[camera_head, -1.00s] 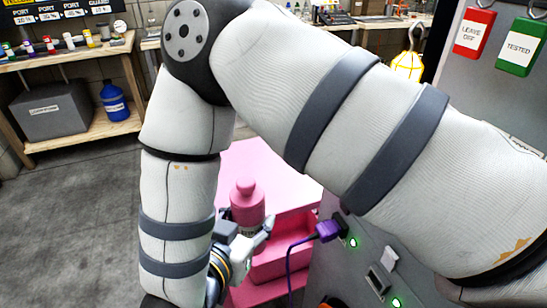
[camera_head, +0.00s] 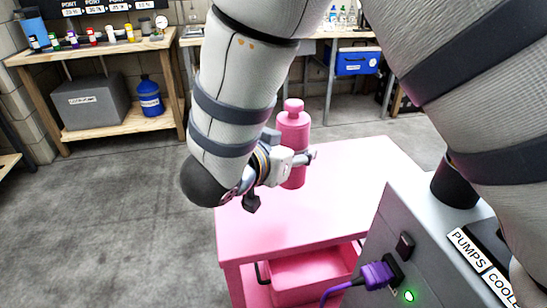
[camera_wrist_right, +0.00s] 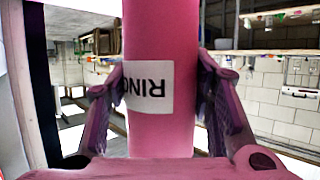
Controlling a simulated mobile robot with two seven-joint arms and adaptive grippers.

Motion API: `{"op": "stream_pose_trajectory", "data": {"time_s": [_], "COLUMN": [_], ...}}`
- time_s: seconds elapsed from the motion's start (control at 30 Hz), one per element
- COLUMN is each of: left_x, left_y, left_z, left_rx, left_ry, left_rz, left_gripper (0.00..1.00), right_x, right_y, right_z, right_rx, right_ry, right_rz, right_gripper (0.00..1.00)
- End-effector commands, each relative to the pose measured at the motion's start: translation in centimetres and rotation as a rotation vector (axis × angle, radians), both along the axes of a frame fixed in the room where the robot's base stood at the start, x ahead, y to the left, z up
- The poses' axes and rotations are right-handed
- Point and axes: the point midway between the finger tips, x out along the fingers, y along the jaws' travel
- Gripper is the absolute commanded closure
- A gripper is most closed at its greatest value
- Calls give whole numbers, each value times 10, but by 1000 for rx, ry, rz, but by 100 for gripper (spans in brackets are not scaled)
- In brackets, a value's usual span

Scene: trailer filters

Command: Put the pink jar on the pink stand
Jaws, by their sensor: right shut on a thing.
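The pink jar (camera_head: 293,135) is upright in my right gripper (camera_head: 292,160), its round-knobbed cap on top. In the right wrist view the jar (camera_wrist_right: 160,35) stands between the two fingers of the gripper (camera_wrist_right: 162,110), and an upside-down white label starting "RIN" shows on it. The pink stand (camera_head: 345,190) is a cart with a flat top and an open drawer below. In the head view the jar appears over the back left part of that top. I cannot tell whether its base touches the surface. My left gripper is out of view.
The grey machine (camera_head: 375,235) with a purple plug (camera_head: 375,275) stands at the stand's front right. The open pink drawer (camera_head: 310,277) juts out at the front. A wooden shelf (camera_head: 110,130) with a blue jug (camera_head: 149,95) is at the back left. The stand's top looks bare.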

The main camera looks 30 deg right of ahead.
Motion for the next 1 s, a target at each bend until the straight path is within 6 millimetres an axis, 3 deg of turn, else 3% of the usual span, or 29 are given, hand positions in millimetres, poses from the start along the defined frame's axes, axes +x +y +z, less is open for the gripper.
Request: {"op": "stream_pose_trajectory", "data": {"time_s": [0.23,0.47,0.63,1.0], "left_x": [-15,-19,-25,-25], "left_y": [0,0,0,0], "left_z": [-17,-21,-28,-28], "left_rx": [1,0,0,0], "left_ry": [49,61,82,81], "left_rz": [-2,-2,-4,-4], "left_gripper": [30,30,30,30], "right_x": [25,36,38,38], "right_y": [-33,-45,-48,-48], "right_z": [-47,-63,-95,-98], "right_rx": [-1,0,-1,0], "right_ry": [8,2,6,-2], "right_rz": [-2,-1,1,0], "right_gripper": [82,82,82,82]}}
